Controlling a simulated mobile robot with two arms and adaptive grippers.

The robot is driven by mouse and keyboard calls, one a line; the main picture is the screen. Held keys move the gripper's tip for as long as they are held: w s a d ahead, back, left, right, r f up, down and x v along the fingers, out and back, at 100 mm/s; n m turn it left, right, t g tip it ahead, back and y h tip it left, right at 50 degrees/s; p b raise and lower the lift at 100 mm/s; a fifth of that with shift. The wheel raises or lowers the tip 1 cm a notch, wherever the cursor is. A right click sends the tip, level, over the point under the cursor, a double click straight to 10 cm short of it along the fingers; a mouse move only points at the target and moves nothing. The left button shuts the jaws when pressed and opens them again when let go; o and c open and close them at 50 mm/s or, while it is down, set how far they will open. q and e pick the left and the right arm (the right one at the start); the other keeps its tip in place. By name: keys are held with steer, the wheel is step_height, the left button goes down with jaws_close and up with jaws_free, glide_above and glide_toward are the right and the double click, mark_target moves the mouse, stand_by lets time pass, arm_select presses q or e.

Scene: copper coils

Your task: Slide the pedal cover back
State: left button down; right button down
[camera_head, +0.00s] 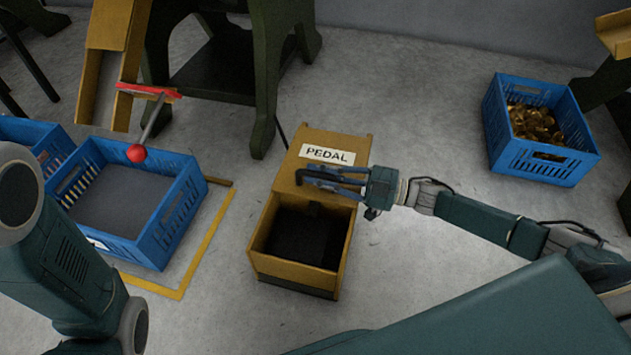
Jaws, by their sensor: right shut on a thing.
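The pedal cover (350,146) is a yellow-brown lid with a white "PEDAL" label, over the back part of a yellow-brown box (290,268) on the floor. The front part of the box is open and shows a dark inside. My right gripper (318,178) comes in from the right and lies across the front part of the cover, shut on it. The fingers hide the exact grip point. My left arm shows at the left edge, but its gripper is not in view.
A blue crate (168,238) with a grey bottom stands left of the box, inside yellow floor tape (214,228). A red-knobbed lever (137,153) hangs above it. A blue crate of copper-coloured pieces (541,168) stands at the right. Dark machine legs (266,75) stand behind.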

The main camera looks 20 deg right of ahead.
steer(key=shift+w+d+r, duration=0.1)
steer(key=shift+w+d, duration=0.3)
steer(key=shift+w, duration=0.35)
steer(key=c, duration=1.7)
jaws_free()
steer(key=v, duration=1.2)
